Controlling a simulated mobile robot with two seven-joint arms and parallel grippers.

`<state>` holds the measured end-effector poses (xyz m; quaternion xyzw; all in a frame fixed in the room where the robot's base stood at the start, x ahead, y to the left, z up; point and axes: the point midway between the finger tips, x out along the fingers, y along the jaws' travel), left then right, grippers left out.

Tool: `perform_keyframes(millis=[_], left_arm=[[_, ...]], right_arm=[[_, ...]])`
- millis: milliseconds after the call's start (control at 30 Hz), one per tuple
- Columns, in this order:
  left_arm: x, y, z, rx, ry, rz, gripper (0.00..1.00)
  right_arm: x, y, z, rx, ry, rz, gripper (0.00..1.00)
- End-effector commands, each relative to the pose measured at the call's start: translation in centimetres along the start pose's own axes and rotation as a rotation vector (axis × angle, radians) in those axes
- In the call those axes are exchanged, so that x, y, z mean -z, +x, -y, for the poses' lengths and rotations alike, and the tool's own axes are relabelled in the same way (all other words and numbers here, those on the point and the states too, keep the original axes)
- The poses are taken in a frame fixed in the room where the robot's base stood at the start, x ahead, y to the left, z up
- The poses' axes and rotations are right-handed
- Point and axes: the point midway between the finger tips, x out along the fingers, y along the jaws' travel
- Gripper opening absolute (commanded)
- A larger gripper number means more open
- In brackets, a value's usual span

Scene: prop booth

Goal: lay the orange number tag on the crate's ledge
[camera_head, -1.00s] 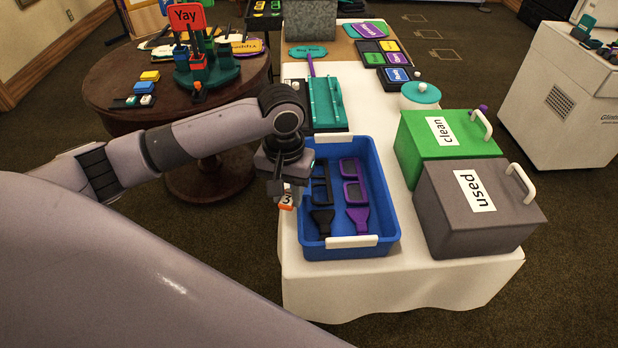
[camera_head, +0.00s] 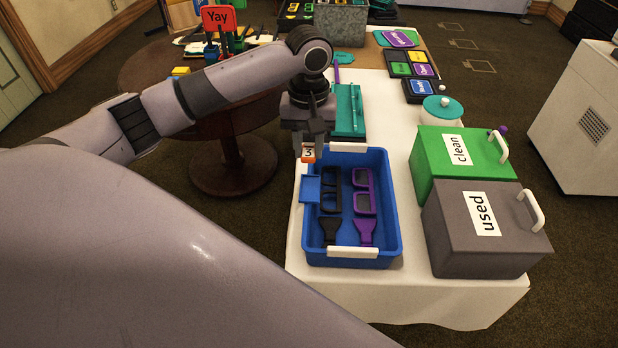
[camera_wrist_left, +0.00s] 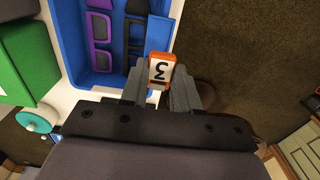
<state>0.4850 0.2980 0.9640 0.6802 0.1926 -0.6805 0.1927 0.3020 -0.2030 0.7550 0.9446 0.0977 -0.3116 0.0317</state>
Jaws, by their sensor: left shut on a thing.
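My left gripper (camera_head: 308,145) is shut on the orange number tag (camera_head: 308,153), which has a white face with a black 3. The tag also shows between the fingers in the left wrist view (camera_wrist_left: 160,71). The gripper holds it near the back left corner of the blue crate (camera_head: 384,192). The crate's ledge (camera_head: 310,189) is a small bare blue plate at the left wall, lower in the head view than the tag. I cannot tell the height of the tag above it. My right gripper is not in view.
Black frames (camera_head: 331,190) and purple frames (camera_head: 364,190) lie inside the crate, with a black and a purple brush-shaped piece. A grey "used" box (camera_head: 470,255) and green "clean" box (camera_head: 432,160) stand to the right. A teal tray (camera_head: 345,115) lies behind.

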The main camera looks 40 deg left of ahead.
Motion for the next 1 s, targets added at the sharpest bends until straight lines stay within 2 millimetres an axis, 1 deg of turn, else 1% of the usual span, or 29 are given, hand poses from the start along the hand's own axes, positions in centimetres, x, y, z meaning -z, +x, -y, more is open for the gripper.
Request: perform_keyframes(millis=[33,100,200,367,600,700,1000], left_arm=[[-0.1,1.4,0.1,0.004,0.000,0.003,0.02],[0.0,2.9,0.1,0.004,0.000,0.002,0.02],[0.0,4.5,0.1,0.001,0.001,0.001,0.02],[0.0,5.8,0.0,0.000,0.000,-0.001,0.02],[0.0,9.1,0.0,0.001,0.001,0.001,0.02],[0.0,9.8,0.0,0.000,0.002,0.000,0.02],[0.0,10.0,0.0,0.000,0.001,-0.001,0.02]], right_arm=[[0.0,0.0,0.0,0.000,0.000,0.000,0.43],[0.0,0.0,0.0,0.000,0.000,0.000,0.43],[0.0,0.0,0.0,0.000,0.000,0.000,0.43],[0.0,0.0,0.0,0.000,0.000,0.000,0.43],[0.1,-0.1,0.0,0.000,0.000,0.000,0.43],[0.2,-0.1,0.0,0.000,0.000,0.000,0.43],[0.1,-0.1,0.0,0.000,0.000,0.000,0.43]])
